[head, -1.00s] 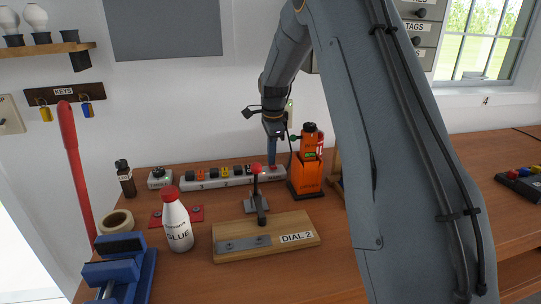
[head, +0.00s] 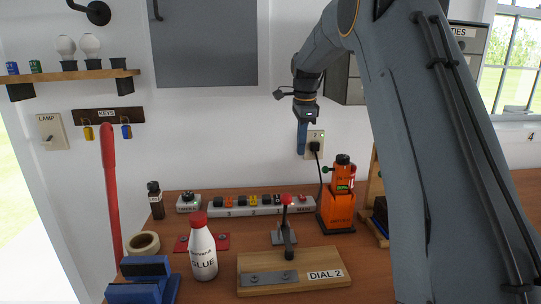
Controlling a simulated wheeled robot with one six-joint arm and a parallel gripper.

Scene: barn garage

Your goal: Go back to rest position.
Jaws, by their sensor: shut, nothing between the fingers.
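My gripper (head: 302,138) shows in the head view, at the end of my grey arm. Its blue fingers point down and are shut with nothing between them. It hangs in the air above the workbench, in front of the white wall and just left of a wall outlet (head: 316,143) with a black plug. It appears apart from everything on the bench. My arm covers part of the bench and wall on the right.
Below stand a power strip (head: 240,208), an orange device (head: 337,205), a red-knobbed lever (head: 286,225) on a wooden board labelled DIAL 2 (head: 255,283), a glue bottle (head: 202,252) and a blue vise (head: 145,290). A grey cabinet (head: 205,42) hangs on the wall. The air around my gripper looks clear.

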